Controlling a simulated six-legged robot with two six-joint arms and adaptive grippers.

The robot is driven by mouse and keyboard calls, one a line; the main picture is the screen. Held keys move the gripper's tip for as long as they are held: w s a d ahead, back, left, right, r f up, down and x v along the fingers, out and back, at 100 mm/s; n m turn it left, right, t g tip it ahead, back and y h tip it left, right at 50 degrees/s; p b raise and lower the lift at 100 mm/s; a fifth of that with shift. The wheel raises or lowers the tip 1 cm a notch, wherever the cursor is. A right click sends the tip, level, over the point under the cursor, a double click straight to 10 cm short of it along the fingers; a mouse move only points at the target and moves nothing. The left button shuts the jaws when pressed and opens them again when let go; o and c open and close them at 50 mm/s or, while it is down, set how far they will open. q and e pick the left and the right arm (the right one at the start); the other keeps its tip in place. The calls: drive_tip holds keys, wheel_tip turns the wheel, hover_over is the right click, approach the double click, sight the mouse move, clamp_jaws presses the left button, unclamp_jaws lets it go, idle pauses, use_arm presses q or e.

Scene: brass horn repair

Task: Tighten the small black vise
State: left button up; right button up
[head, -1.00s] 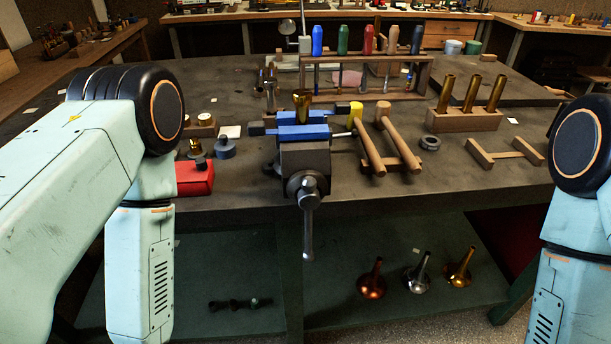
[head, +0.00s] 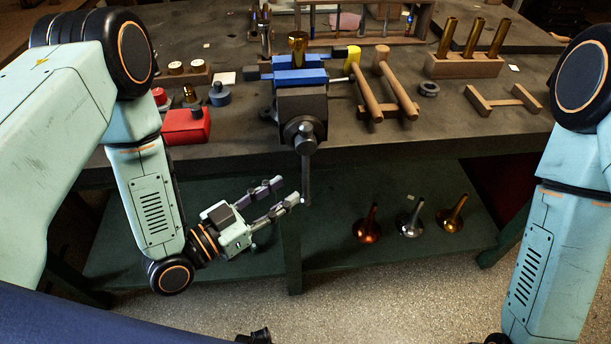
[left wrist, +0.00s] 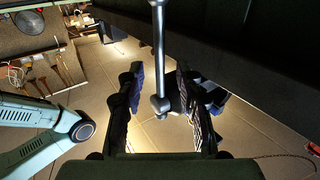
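The small black vise (head: 302,105) stands at the bench's front edge, with blue jaws (head: 300,77) and a brass piece (head: 298,46) upright at the jaws. Its metal handle bar (head: 306,178) hangs down in front of the bench. My left gripper (head: 288,191) is open just left of the bar's lower end. In the left wrist view the handle bar (left wrist: 158,50) comes down between the two parted fingers (left wrist: 158,100), its end knob lying between them; I see no clear contact. My right arm shows at the right, its gripper out of view.
Two mallets (head: 395,85) lie right of the vise. A red box (head: 186,126) sits to its left. Below, several horn bells, including a copper one (head: 367,230), stand on the green shelf (head: 340,187). The space before the bench is open floor.

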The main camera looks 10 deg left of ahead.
sight(303, 180)
use_arm(q)
drive_tip(key=shift+x, duration=3.4)
drive_tip(key=shift+c, duration=0.3)
clamp_jaws()
